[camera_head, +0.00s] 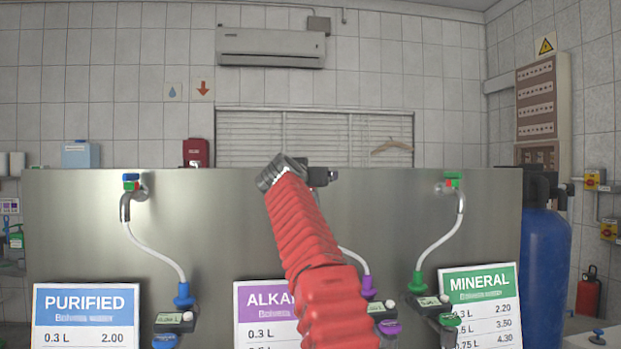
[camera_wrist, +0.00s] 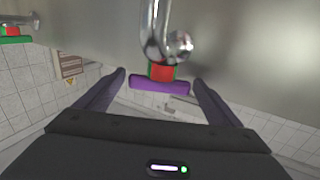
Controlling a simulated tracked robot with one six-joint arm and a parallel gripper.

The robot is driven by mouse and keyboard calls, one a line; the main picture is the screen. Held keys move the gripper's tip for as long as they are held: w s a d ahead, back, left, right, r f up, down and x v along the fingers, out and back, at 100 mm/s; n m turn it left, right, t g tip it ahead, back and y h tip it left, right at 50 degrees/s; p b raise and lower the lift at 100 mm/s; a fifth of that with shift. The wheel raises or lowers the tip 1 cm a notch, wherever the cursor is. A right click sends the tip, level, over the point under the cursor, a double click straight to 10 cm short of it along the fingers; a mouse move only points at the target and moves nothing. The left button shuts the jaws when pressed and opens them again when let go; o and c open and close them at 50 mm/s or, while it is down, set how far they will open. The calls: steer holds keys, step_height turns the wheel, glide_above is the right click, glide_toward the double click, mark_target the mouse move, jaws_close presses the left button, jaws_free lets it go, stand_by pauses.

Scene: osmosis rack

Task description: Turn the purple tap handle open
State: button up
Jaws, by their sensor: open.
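The purple tap handle (camera_wrist: 160,84) shows in the wrist view as a short flat bar below a red and green collar (camera_wrist: 161,71) on the metal tap (camera_wrist: 158,30). The bar lies across the picture. My gripper (camera_wrist: 158,78) is open, with one dark finger on each side of the handle. Gaps show between the fingers and the handle's ends; I cannot tell how far apart they are in depth. In the head view my gripper (camera_head: 322,175) is at the panel's top edge, and my red arm hides the purple tap.
The steel panel (camera_head: 220,225) carries a blue-handled tap (camera_head: 131,178) at left and a green-handled tap (camera_head: 453,176) at right, with hoses. Below are price signs, including PURIFIED (camera_head: 86,315) and MINERAL (camera_head: 480,300). A blue tank (camera_head: 545,260) stands at right.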

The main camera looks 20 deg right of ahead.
steer(key=shift+s+a, duration=0.1)
steer(key=shift+s, duration=0.05)
steer(key=v, duration=1.3)
steer(key=shift+a, duration=0.2)
steer(key=shift+s+f, duration=0.1)
steer(key=shift+s, duration=0.05)
steer(key=s+a+f+n+g+y, duration=0.2)
steer(key=s+f+g+y, duration=0.1)
steer(key=s+f, duration=1)
steer(key=s+a+f+n+g+y, duration=0.2)
steer(key=s+a+f+g+y, duration=0.1)
steer(key=s+f, duration=1.1)
steer(key=s+a+f+n+g+y, duration=0.2)
steer(key=s+a+f+g+y, duration=0.1)
steer(key=s+f, duration=1)
step_height(320, 180, down, 6)
steer(key=shift+a+f+n+y, duration=0.25)
steer(key=shift+n+y, duration=0.15)
steer(key=shift+y, duration=0.1)
steer(key=shift+s, duration=0.15)
steer(key=shift+c, duration=0.2)
